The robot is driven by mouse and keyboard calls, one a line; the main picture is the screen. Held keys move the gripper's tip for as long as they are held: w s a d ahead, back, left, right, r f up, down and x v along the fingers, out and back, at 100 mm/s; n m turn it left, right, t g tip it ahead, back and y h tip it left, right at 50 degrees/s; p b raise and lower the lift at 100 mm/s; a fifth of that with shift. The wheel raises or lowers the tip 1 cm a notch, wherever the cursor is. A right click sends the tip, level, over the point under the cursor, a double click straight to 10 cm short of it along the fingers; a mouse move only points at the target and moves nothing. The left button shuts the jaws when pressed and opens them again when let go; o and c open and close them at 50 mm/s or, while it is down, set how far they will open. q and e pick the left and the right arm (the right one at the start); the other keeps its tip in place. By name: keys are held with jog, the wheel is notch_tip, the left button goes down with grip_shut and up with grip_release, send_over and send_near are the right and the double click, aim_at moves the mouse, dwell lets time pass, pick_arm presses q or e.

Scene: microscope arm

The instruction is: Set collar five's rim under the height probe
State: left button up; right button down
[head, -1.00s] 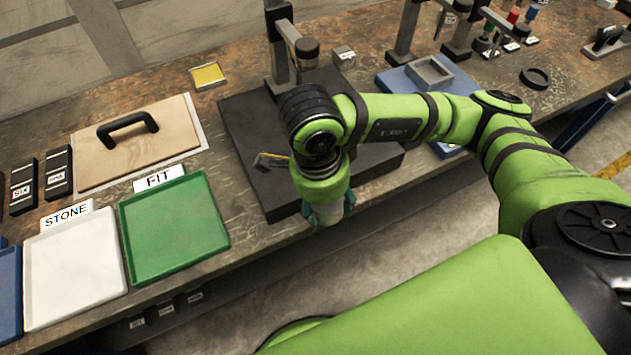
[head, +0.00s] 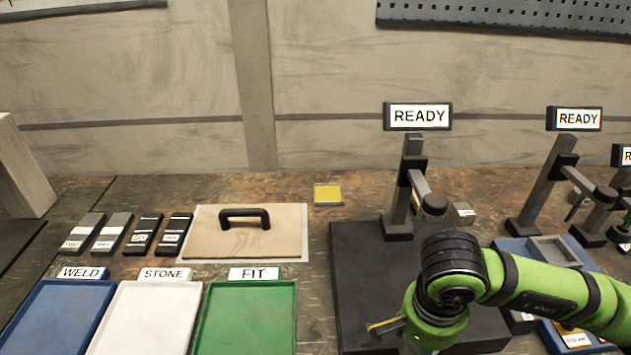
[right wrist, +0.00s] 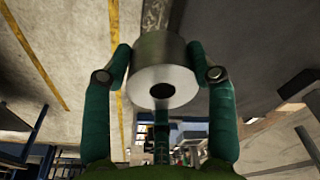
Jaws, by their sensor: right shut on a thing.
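My right gripper (right wrist: 162,74) is shut on a grey metal collar (right wrist: 160,88), with a finger on each side and the round hole facing the wrist camera. No number shows on the collar. In the head view my right wrist is over the front right part of the dark plate (head: 365,270), and the gripper and collar are out of sight. The height probe (head: 433,204) hangs from a stand at the plate's back, below a READY display (head: 418,116). My left gripper is not in view.
A small yellow-edged tool (head: 386,325) shows beside my wrist. A small labelled metal block (head: 462,212) is right of the probe. A blue fixture (head: 515,250) and another READY stand (head: 545,190) are further right. Trays, including the green FIT tray (head: 245,320), lie left.

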jog(key=n, duration=0.1)
jog(key=w+r+n, duration=0.1)
jog(key=n, duration=0.1)
jog(key=w+d+n, duration=0.1)
jog(key=n, duration=0.1)
jog(key=shift+w+r+y, duration=0.2)
jog(key=shift+r+y, duration=0.1)
jog(key=n, duration=0.1)
jog(key=w+n, duration=0.1)
jog(key=r+n, duration=0.1)
jog(key=n, duration=0.1)
jog(key=shift+w+d, duration=0.25)
jog(key=shift+w, duration=0.05)
